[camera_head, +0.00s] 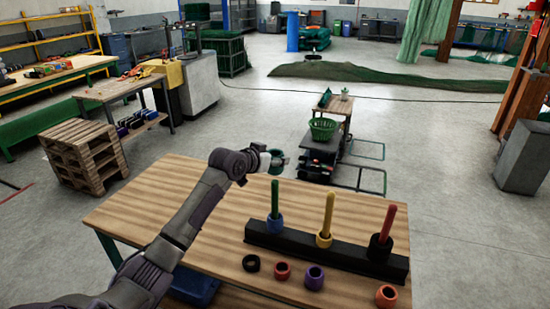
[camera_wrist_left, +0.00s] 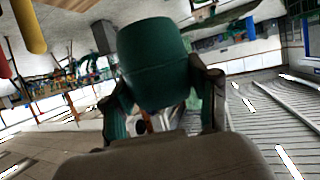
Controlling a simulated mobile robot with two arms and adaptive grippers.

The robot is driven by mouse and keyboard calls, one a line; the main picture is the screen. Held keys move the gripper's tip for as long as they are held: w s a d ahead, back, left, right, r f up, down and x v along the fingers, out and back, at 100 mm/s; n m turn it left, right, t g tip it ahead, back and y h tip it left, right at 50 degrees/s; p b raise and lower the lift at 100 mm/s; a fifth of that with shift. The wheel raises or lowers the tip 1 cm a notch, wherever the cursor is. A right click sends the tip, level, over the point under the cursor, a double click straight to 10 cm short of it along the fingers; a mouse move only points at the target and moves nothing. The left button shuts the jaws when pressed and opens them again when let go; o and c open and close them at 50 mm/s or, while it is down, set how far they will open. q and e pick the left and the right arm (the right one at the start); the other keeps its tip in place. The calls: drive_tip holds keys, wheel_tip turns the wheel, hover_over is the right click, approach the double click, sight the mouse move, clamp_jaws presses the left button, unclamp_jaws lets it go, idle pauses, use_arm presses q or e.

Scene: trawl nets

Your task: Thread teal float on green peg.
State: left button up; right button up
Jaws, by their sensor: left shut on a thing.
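My left gripper (camera_head: 266,158) is shut on the teal float (camera_head: 278,156), a short ring, and holds it in the air above the far part of the table. In the left wrist view the teal float (camera_wrist_left: 155,60) sits between the two fingers (camera_wrist_left: 160,100). The green peg (camera_head: 275,196) stands upright on the black base, with a blue float (camera_head: 274,223) around its foot. The teal float is apart from the peg, above and behind its tip in the head view. My right gripper is not in view.
The black base (camera_head: 300,246) also carries a yellow peg (camera_head: 327,212) with a yellow float and a red peg (camera_head: 387,222) with a black float. Loose floats lie in front: black (camera_head: 251,263), red (camera_head: 282,270), purple (camera_head: 314,277), orange (camera_head: 386,296). The wooden table (camera_head: 150,205) is clear at left.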

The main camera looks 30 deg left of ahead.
use_arm(q)
drive_tip(key=shift+f+b, duration=1)
drive_tip(key=shift+f, duration=0.35)
drive_tip(key=shift+f+b, duration=1.4)
drive_tip(key=shift+f, duration=1.25)
drive_tip(key=o, duration=1.2)
drive_tip(key=v, duration=1.2)
